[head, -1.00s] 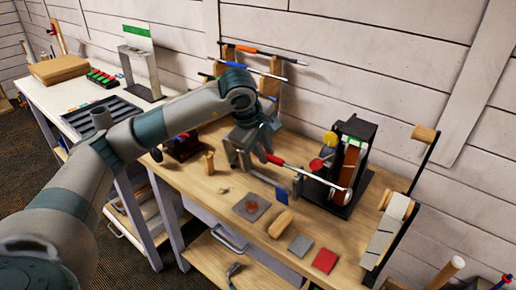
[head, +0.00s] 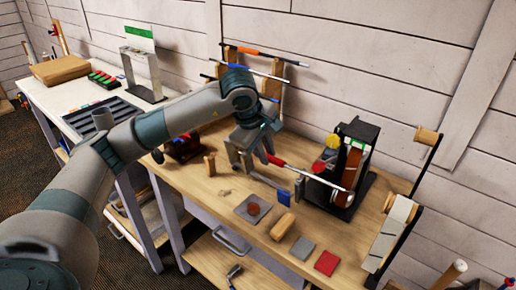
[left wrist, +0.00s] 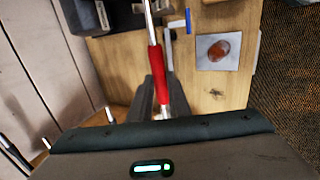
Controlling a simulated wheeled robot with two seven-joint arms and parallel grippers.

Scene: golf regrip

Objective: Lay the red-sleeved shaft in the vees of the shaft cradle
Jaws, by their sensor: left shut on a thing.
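The red-sleeved shaft (head: 316,178) is a thin silver rod with a red sleeve near one end. My left gripper (head: 264,160) is shut on it at the sleeve end, and the bare rod points right, in front of the black machine. In the left wrist view the red sleeve (left wrist: 157,72) runs between the gripper fingers (left wrist: 161,98), with the rod going up out of the picture. Two wooden uprights (head: 271,84) at the wall carry several shafts with orange and blue sleeves. I cannot tell which piece is the shaft cradle. My right gripper is not in view.
A black belt machine (head: 362,131) stands right of the gripper, with yellow and red discs beside it. A grey plate (head: 240,209) with a brown lump, a wooden block (head: 283,226), and grey and red squares (head: 326,263) lie in front. A wooden peg (head: 209,165) stands left.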

